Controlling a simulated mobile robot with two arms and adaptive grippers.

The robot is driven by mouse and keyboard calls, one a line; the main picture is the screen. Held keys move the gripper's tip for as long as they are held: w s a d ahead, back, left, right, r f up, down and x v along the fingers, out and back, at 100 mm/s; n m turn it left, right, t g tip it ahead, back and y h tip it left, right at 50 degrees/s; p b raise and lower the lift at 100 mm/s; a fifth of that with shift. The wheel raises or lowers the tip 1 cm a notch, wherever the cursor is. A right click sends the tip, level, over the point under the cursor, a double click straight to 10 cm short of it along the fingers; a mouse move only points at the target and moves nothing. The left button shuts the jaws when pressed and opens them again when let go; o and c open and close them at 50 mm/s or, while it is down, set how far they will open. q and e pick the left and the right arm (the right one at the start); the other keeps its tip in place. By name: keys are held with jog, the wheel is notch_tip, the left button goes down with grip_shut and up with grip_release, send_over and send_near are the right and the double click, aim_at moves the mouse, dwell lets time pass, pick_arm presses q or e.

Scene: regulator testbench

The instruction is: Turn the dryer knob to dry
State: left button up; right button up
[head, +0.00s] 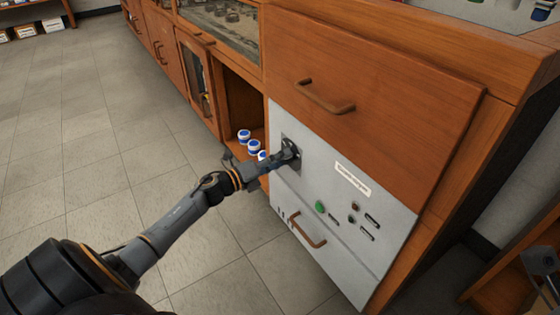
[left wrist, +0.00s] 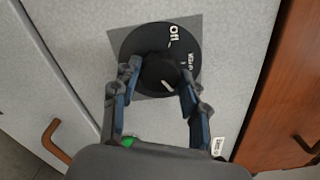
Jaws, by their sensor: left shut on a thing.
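The dryer knob (left wrist: 160,72) is a round black knob on a black dial plate (left wrist: 150,38), on the light grey front panel (head: 385,215). "Off" shows at the dial's upper right. A second label at its right is partly hidden, and I cannot read it surely. My left gripper (left wrist: 158,76) is shut on the knob, one finger on each side. In the head view the left gripper (head: 284,157) hides part of the knob. A dark grey part at the right edge looks like my right gripper (head: 543,266); its fingers are unclear.
The panel carries a green button (head: 320,207), small dark controls (head: 354,212), a label (head: 352,179) and a brown handle (head: 308,233). A wooden drawer (head: 380,100) sits above. Blue-and-white jars (head: 253,146) stand in an open shelf beside it. The tiled floor (head: 100,130) at left is clear.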

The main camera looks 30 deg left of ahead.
pick_arm(q)
jog(key=shift+f, duration=0.15)
dwell(0.3)
jog(key=o, duration=1.1)
jog(key=shift+o, duration=0.2)
jog(key=v, duration=1.2)
